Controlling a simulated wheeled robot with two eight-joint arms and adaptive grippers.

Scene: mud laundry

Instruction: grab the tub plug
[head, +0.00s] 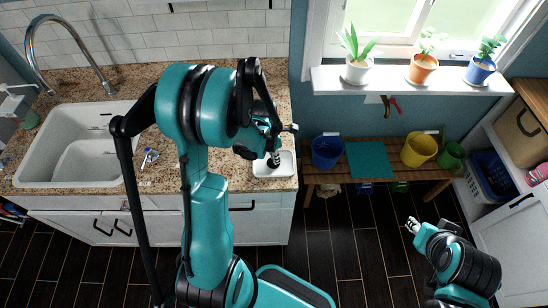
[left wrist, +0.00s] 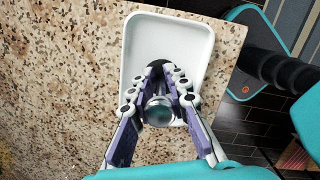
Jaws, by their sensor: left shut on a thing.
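The tub plug (left wrist: 158,112) shows in the left wrist view as a shiny rounded metal piece between the fingers, with something dark by the fingertips. My left gripper (left wrist: 160,76) is shut on it, over the white tray (left wrist: 150,35). In the head view my left gripper (head: 274,155) points down over the same tray (head: 283,169) at the counter's right end. The fingers hide much of the plug, and I cannot tell whether it touches the tray. My right gripper (head: 413,225) is at the lower right, away from the counter and apparently empty; its opening is unclear.
A white sink (head: 68,180) with a tall faucet is at the left of the granite counter (head: 165,178). A wooden bench (head: 325,176) with blue and yellow buckets stands at the right under a sill (head: 400,82) with potted plants. The dark floor between is clear.

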